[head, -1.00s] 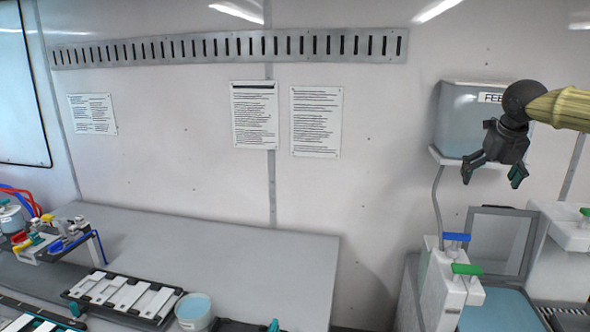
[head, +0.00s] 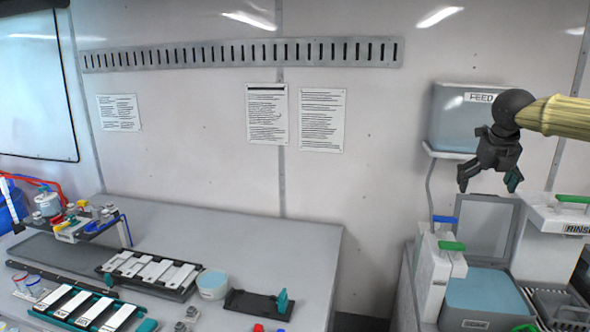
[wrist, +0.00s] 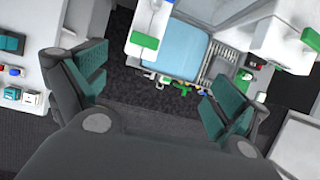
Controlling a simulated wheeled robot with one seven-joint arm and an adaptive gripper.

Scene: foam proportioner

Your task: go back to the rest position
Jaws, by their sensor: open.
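My gripper (head: 489,178) is at the right in the head view, in front of the wall and just below the FEED tank. It is open and empty, with its fingers pointing down. In the wrist view my gripper (wrist: 150,95) shows two spread teal-padded fingers with dark floor between them. Nothing is held, and no object touches the fingers.
The FEED tank (head: 462,122) hangs on the wall behind my gripper. Below stand a blue-topped basin (head: 482,296) and a RINSE unit (head: 560,217). At left, a grey bench (head: 290,245) holds racks, a round tub (head: 212,284) and valves. The bench's back right is clear.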

